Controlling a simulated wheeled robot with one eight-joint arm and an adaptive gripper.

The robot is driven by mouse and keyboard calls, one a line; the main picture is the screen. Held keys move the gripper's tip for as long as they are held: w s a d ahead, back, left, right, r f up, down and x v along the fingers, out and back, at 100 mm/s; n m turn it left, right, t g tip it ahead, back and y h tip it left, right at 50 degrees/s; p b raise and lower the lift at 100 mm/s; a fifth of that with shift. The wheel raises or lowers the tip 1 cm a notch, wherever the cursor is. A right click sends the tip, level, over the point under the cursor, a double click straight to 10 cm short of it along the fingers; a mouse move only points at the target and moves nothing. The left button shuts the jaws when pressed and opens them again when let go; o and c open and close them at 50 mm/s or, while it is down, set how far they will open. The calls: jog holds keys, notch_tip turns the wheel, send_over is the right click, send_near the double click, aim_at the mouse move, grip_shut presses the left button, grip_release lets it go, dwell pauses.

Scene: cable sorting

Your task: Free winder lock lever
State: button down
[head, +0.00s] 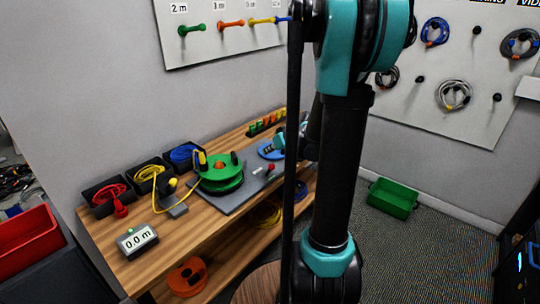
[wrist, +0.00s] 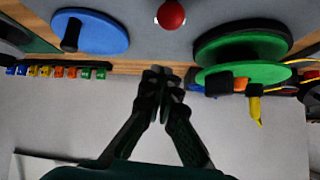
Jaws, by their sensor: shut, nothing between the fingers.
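The winder has a green reel (head: 221,176) with an orange hub, on a grey base plate (head: 240,198) on the wooden bench. A red ball knob (head: 271,167), which looks like the lock lever's end, stands on the plate right of the reel. In the wrist view the red knob (wrist: 171,15) is at the top edge, between a blue disc (wrist: 92,32) and the green reel (wrist: 243,73). My gripper (wrist: 160,73) is shut and empty, apart from the knob, with its fingertips below it in the picture. The lever's shaft is mostly hidden under the knob.
Black bins (head: 107,206) with red, yellow and blue cables line the wall side. A length display (head: 137,241) reads 0.0 m at the front. Small coloured clips (head: 265,124) stand in a row at the back. A yellow cable (head: 186,198) runs to the reel.

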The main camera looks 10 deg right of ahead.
jog(key=d+f+v, duration=0.1)
jog(key=v, duration=0.8)
jog(key=shift+s+r, duration=0.15)
jog(key=shift+s, duration=0.25)
